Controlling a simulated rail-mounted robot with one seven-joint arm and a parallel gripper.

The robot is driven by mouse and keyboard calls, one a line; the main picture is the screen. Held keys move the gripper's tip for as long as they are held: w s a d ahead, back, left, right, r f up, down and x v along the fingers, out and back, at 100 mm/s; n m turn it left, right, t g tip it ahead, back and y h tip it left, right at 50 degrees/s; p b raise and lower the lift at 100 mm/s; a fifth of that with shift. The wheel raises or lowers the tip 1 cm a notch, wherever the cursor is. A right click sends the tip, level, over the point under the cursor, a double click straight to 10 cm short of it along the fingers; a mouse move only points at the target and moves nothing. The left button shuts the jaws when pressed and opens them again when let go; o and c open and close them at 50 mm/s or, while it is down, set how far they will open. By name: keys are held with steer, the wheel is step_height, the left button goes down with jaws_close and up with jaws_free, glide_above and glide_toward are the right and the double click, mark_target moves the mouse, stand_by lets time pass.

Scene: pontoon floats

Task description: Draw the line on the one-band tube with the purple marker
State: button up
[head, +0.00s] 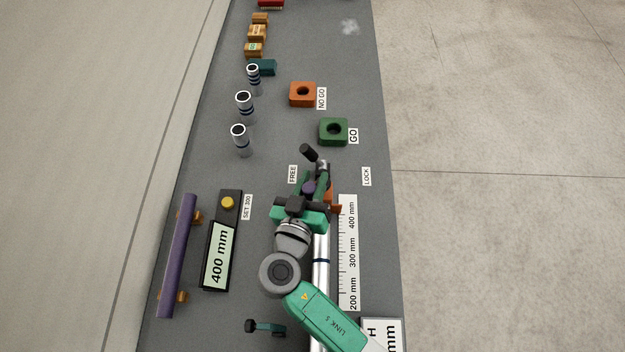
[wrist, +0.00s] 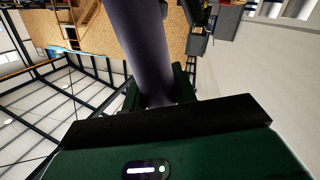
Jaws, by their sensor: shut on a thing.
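My gripper (head: 309,190) is in the head view, above the far end of the lying tube. It is shut on the purple marker (head: 309,187), of which only a small purple part shows there. In the wrist view the marker (wrist: 143,45) is a dark purple cylinder between the fingers; its tip is hidden. A silver tube (head: 320,278) with one visible dark band (head: 320,261) lies along the ruler (head: 349,250). My arm covers parts of the tube, so I cannot tell whether the marker touches it.
A long purple rod (head: 177,258) rests on orange holders at left, beside a 400 mm display (head: 219,255). Several banded tubes (head: 241,140) stand farther back, near green (head: 333,132) and orange (head: 303,94) gauge blocks. A black-ended lever (head: 308,152) stands between FREE and LOCK labels.

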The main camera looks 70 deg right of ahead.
steer(key=shift+f+b, duration=0.35)
steer(key=shift+s+d+b, duration=0.1)
steer(key=shift+s+b, duration=0.25)
steer(key=shift+b, duration=0.15)
stand_by(0.7)
steer(key=shift+w+a+b, duration=0.2)
steer(key=shift+w+b, duration=0.55)
steer(key=shift+b, duration=0.55)
stand_by(1.4)
steer(key=shift+s+d+f+b, duration=0.1)
steer(key=shift+s+d+b, duration=0.05)
steer(key=shift+s+b, duration=0.4)
stand_by(1.0)
steer(key=shift+s+d, duration=0.1)
steer(key=shift+s, duration=0.15)
stand_by(0.4)
steer(key=shift+w+a+b, duration=0.2)
steer(key=shift+w+b, duration=0.35)
steer(key=shift+b, duration=0.5)
stand_by(0.6)
